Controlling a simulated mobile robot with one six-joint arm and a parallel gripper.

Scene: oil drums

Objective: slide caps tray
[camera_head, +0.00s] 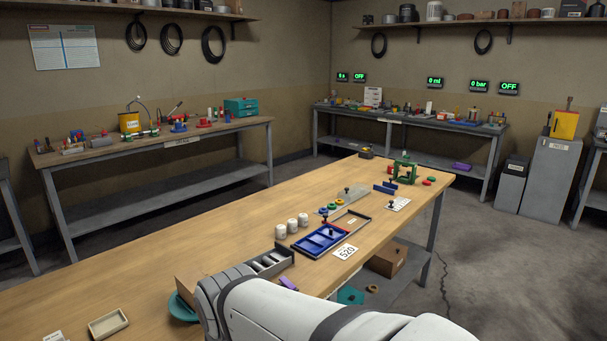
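A blue tray (309,244) with several compartments lies on the wooden workbench (225,233), right of the picture's middle. A small dark knob shows on it. The tray sits in the near part of a long dark frame (364,216), whose far part shows a pale floor. Several small coloured rings or caps (333,206) in blue, yellow and green lie behind the frame. What the compartments hold is too small to tell. My white arm reaches in from the bottom right, and its gripper is not in view.
White cylinders (281,231) stand left of the tray. A grey divided bin (270,263) is near my arm. A card marked 520 (345,251) lies right of the frame. A green press (404,170) stands at the bench's far end. The bench's left part is mostly clear.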

